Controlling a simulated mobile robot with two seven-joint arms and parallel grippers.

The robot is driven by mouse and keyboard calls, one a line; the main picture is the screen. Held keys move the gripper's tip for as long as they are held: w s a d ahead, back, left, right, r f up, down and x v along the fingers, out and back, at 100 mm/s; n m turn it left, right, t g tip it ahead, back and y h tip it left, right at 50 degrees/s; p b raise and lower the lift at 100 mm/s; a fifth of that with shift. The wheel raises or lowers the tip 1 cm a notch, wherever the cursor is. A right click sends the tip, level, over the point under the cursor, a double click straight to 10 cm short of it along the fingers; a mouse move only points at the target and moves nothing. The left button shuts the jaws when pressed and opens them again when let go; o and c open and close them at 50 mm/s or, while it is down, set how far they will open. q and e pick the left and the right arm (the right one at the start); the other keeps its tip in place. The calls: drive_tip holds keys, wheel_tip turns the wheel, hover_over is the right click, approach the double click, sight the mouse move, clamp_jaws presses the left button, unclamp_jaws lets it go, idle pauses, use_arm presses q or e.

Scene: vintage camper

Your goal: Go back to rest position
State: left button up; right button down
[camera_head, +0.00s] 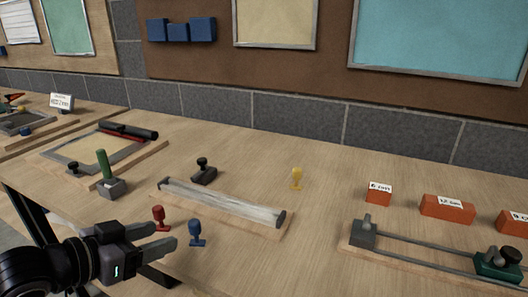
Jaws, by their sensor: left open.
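My left gripper (160,240) comes in from the lower left of the head view. Its two fingers are apart with nothing between them. It hovers by the front edge of the wooden workbench (330,195). A red knobbed piece (159,217) stands just behind its fingers, and a blue one (197,233) stands just right of the fingertips. I cannot tell whether the fingers touch either. A yellow one (297,178) stands farther back, alone. My right gripper is not in view.
A clear tube on a wooden base (222,205) lies behind the gripper. A grey block with a green handle (111,187) stands left. Orange labelled blocks (447,208) and a railed track (430,258) are at right. The bench middle behind the yellow piece is clear.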

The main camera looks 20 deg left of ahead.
use_arm(q)
drive_tip(key=s+f, duration=0.1)
drive_tip(key=f, duration=0.1)
drive_tip(key=f+g+y, duration=0.1)
drive_tip(key=f, duration=0.1)
drive_tip(key=s+f+n+g+y, duration=0.1)
drive_tip(key=f, duration=0.2)
drive_tip(key=shift+s+a, duration=0.35)
drive_tip(key=shift+a, duration=0.05)
drive_tip(key=s+d+f+g+y, duration=0.1)
drive_tip(key=s+d+f+g, duration=0.6)
drive_tip(key=s+d+f, duration=0.45)
drive_tip(key=w+d+f+t+h+p, duration=0.1)
drive_tip(key=w+f+t+p, duration=0.3)
drive_tip(key=w+t+p, duration=0.2)
drive_tip(key=shift+w+d+f, duration=0.15)
drive_tip(key=shift+d+f, duration=0.05)
drive_tip(key=shift+f, duration=0.15)
